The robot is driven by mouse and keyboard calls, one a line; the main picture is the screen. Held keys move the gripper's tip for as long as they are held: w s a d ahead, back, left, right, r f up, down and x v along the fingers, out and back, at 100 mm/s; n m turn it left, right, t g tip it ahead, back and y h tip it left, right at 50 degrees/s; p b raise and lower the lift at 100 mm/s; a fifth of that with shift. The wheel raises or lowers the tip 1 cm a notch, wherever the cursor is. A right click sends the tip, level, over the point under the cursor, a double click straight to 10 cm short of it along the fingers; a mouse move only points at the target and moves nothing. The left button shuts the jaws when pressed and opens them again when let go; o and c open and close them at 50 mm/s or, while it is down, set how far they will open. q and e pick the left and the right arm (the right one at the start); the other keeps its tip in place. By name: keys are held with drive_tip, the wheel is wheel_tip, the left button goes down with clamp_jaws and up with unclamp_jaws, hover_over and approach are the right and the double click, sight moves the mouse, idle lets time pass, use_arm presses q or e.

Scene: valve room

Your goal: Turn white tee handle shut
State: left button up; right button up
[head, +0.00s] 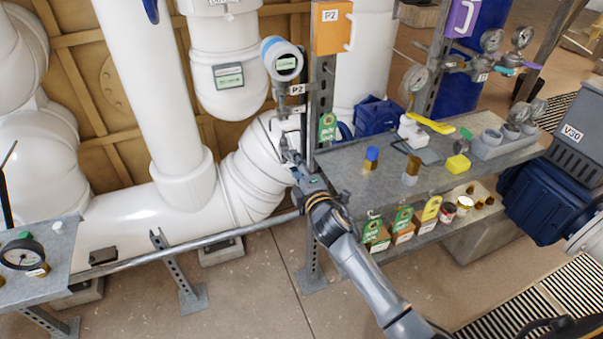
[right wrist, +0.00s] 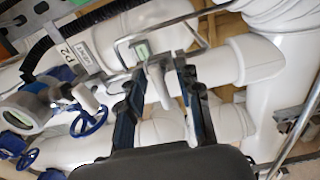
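The white tee handle (right wrist: 157,82) shows in the right wrist view, on a small metal fitting by the large white pipes. In the head view I cannot make it out clearly behind my gripper. My right gripper (head: 291,159) reaches in beside the post at the edge of the white pipe (head: 262,150). In the right wrist view its two dark fingers (right wrist: 160,78) are apart, one on each side of the handle. I cannot tell whether either finger touches it. My left gripper is not in view.
A grey transmitter (head: 281,58) and P2 tags (head: 297,89) are just above my right gripper. A metal shelf (head: 340,165) with small parts and a yellow tool (head: 430,124) stands to the right. Blue handwheels (right wrist: 88,122) show in the right wrist view. A rail (head: 190,245) runs below.

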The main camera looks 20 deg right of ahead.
drive_tip(key=s, duration=1.1)
drive_tip(key=shift+s+d, duration=0.25)
drive_tip(key=shift+s, duration=0.1)
drive_tip(key=s+f+m+g, duration=0.2)
drive_tip(key=s+f+g, duration=0.15)
drive_tip(key=f, duration=0.75)
drive_tip(key=s+d+f+m+g, duration=0.1)
drive_tip(key=s+f+m+g, duration=0.2)
drive_tip(key=f, duration=0.9)
drive_tip(key=s+f+m+g, duration=0.2)
drive_tip(key=s+f, duration=0.3)
drive_tip(key=f, duration=0.6)
drive_tip(key=s+f+m+g, duration=0.2)
drive_tip(key=s+f, duration=0.5)
drive_tip(key=s, duration=0.5)
drive_tip(key=s+f+m+g, duration=0.3)
drive_tip(key=s+f, duration=0.4)
drive_tip(key=s, duration=0.5)
drive_tip(key=s+d+f+m+g, duration=0.1)
drive_tip(key=s+f+m+g, duration=0.2)
drive_tip(key=s+f, duration=0.4)
drive_tip(key=s, duration=0.5)
drive_tip(key=shift+m+h, duration=0.3)
drive_tip(key=shift+m, duration=0.1)
drive_tip(key=shift+d+g, duration=0.1)
drive_tip(key=shift+g, duration=0.15)
